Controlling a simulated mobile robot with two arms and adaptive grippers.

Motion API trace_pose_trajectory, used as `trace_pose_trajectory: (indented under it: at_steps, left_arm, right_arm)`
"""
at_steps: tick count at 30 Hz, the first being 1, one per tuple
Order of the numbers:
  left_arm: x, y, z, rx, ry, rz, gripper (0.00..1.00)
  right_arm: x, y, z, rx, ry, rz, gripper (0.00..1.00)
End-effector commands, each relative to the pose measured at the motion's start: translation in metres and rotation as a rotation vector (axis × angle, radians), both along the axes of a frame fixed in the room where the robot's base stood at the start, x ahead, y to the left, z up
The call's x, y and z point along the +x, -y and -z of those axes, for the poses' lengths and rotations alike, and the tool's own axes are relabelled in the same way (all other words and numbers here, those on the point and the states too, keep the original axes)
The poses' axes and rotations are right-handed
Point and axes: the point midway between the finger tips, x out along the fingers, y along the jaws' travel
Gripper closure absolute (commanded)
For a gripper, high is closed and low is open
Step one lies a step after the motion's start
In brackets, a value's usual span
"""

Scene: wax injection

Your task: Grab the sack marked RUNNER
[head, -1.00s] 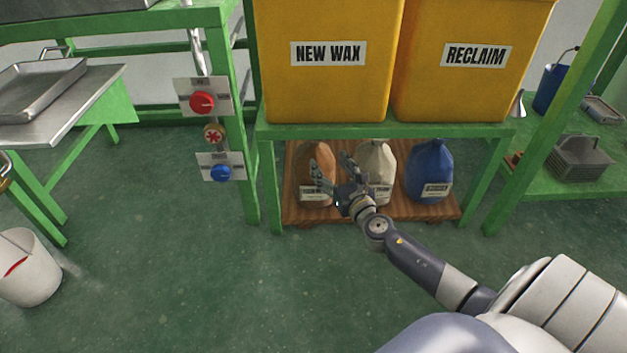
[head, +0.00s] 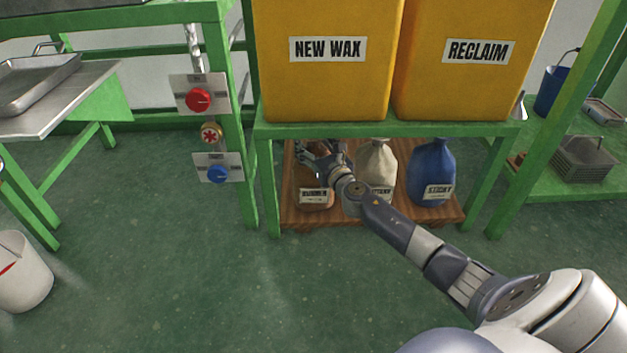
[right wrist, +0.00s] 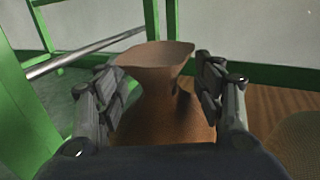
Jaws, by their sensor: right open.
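The orange-brown sack labelled RUNNER (head: 315,197) stands at the left end of the low wooden pallet. My right gripper (head: 309,152) is at its upper part and partly hides it. In the right wrist view, the sack's gathered neck and flared top (right wrist: 160,70) stand between the two fingers of my right gripper (right wrist: 163,88). The fingers are open, one on each side of the neck, with a gap visible on the right. My left gripper is not in view.
A cream sack (head: 377,162) and a blue sack marked STICKY (head: 432,170) stand to the right on the wooden pallet (head: 287,212). The green frame (head: 390,130) with yellow NEW WAX (head: 327,85) and RECLAIM (head: 470,85) bins is above. Floor in front is clear.

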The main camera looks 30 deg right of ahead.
Motion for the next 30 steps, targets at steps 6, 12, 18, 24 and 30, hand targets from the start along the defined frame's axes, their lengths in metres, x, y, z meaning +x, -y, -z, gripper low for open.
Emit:
trace_pose_trajectory:
  at_steps: [6,12,18,24,30]
  left_arm:
    - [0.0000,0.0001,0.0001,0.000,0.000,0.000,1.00]
    - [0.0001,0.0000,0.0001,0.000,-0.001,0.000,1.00]
    - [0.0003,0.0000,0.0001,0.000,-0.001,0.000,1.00]
    - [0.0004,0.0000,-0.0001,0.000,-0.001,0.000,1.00]
    - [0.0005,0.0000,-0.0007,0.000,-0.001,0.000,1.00]
  right_arm:
    - [0.0013,0.0003,0.0000,-0.001,-0.001,0.000,0.38]
    - [0.0011,0.0001,0.0000,0.000,-0.001,-0.001,0.76]
    - [0.0011,-0.0002,0.0004,0.000,-0.001,-0.001,1.00]
    - [0.0018,0.0001,-0.0036,-0.001,0.005,-0.001,1.00]
    - [0.0016,0.0013,-0.0027,-0.001,0.002,-0.001,1.00]
